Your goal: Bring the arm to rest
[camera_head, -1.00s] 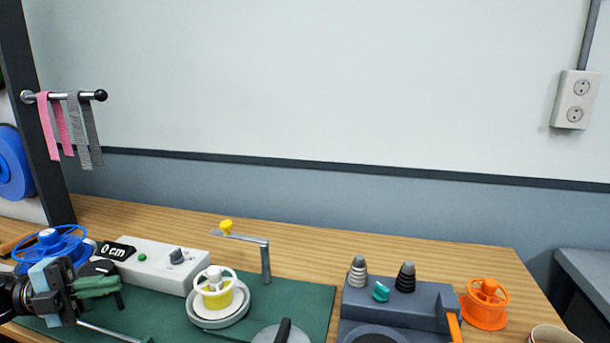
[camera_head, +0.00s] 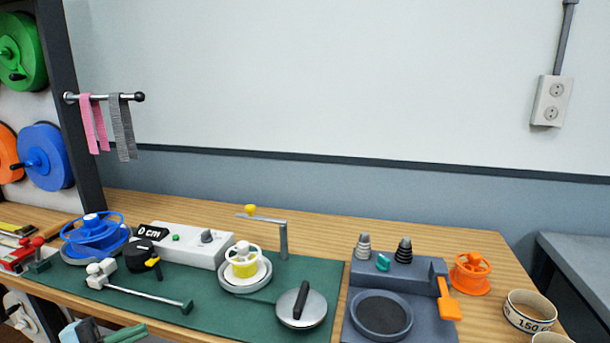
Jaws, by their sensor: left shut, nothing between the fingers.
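My left gripper (camera_head: 132,330) shows at the bottom left edge of the head view, in front of the workbench's front edge. Its green fingers are shut with nothing between them. Most of its arm is cut off by the frame. It touches nothing that I can see. My right gripper is not in view.
The wooden bench bears a green mat (camera_head: 225,312) with a blue handwheel reel (camera_head: 92,238), a white box reading 0 cm (camera_head: 190,242), a yellow-and-white reel (camera_head: 243,263) and a round grey lid (camera_head: 302,308). A grey station (camera_head: 425,290) and an orange reel (camera_head: 471,274) stand right.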

